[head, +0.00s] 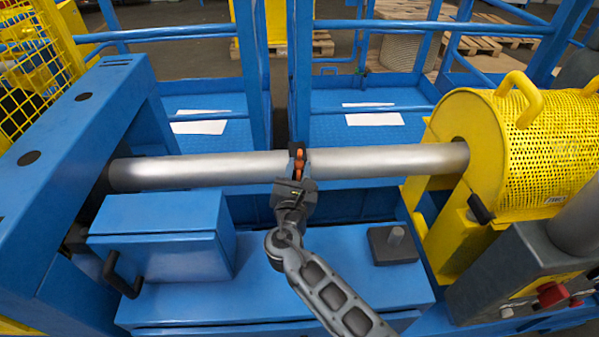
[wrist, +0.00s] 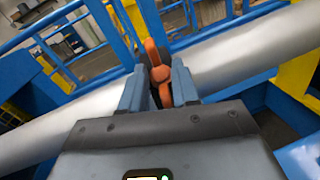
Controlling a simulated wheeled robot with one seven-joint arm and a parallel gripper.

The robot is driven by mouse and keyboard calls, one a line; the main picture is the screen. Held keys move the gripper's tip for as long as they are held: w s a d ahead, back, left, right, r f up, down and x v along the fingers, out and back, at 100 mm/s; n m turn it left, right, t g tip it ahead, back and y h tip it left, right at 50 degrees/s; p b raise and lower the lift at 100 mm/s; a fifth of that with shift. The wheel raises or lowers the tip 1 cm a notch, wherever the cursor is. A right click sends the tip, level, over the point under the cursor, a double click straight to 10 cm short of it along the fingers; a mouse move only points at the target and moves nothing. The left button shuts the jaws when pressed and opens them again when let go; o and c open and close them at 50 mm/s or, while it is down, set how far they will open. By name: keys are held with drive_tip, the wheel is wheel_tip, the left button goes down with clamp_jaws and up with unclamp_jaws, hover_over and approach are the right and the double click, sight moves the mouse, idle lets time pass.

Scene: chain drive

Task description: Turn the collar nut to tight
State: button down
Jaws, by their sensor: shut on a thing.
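The collar nut appears to be the small orange part (head: 299,166) at the middle of the long grey shaft (head: 215,168). In the wrist view the orange part (wrist: 157,70) has a rounded boss and an upright lobe, and it sits between my two fingers. My gripper (head: 298,160) reaches up from below and is shut on this orange part, in front of the shaft (wrist: 235,58). The fingers hide much of the part's sides. I cannot tell from the pictures how tight it is.
A blue frame (head: 120,75) stands at the left end of the shaft, and a yellow mesh guard (head: 545,140) with handles covers its right end. A blue box (head: 165,250) with a black handle and a grey block with a peg (head: 393,247) stand below the shaft. Blue rails run behind.

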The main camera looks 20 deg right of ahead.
drive_tip(key=m+g+h, duration=0.1)
drive_tip(key=m, duration=0.1)
drive_tip(key=m+g+h+b, duration=0.1)
drive_tip(key=m+g, duration=0.1)
drive_tip(key=m, duration=0.1)
drive_tip(key=shift+w+a+r+h, duration=0.1)
drive_tip(key=shift+w+a+h, duration=0.1)
drive_tip(key=shift+h, duration=0.2)
drive_tip(key=m+g+b, duration=0.1)
drive_tip(key=m+g, duration=0.1)
drive_tip(key=m, duration=0.1)
drive_tip(key=m+g+h, duration=0.1)
drive_tip(key=m+g, duration=0.1)
drive_tip(key=m, duration=0.1)
drive_tip(key=shift+w+a+r+b, duration=0.1)
drive_tip(key=shift+w+r+b, duration=0.1)
drive_tip(key=shift+b, duration=0.15)
drive_tip(key=m+g, duration=0.3)
drive_tip(key=m, duration=0.1)
drive_tip(key=shift+r+m+g, duration=0.15)
drive_tip(key=shift+m+g, duration=0.15)
drive_tip(key=shift+g, duration=0.1)
drive_tip(key=shift+w+r+m+g+y, duration=0.15)
drive_tip(key=shift+m+g+y, duration=0.65)
drive_tip(key=shift+m+g, duration=0.8)
drive_tip(key=shift+m, duration=0.4)
drive_tip(key=c, duration=1.1)
unclamp_jaws()
drive_tip(key=v, duration=0.7)
drive_tip(key=shift+r, duration=0.2)
